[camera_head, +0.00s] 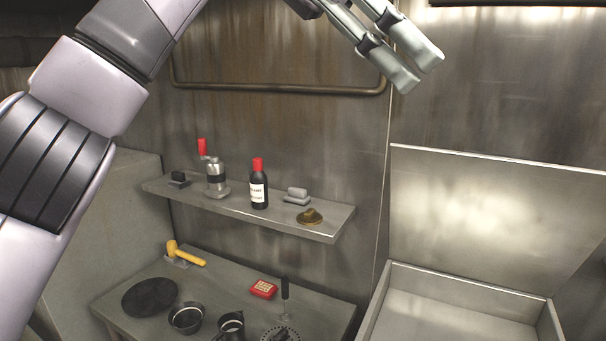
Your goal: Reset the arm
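My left arm comes in from the left edge and passes out through the top of the head view. Its gripper (417,68) hangs down from the top, right of the middle, in front of the steel wall. Its two pale grey fingers point down and to the right, one close beside the other. From this angle I cannot tell whether they are apart or touching. I see no object held between them. The gripper is well above the shelf and the counter. My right gripper is not in view.
A wall shelf (277,223) holds a metal grinder (215,176), a red-capped bottle (259,188) and small items. The counter (225,283) below has a yellow-handled tool (187,255), a red box (263,289), a black disc (149,297) and pots. An open-lidded steel box (470,278) stands right.

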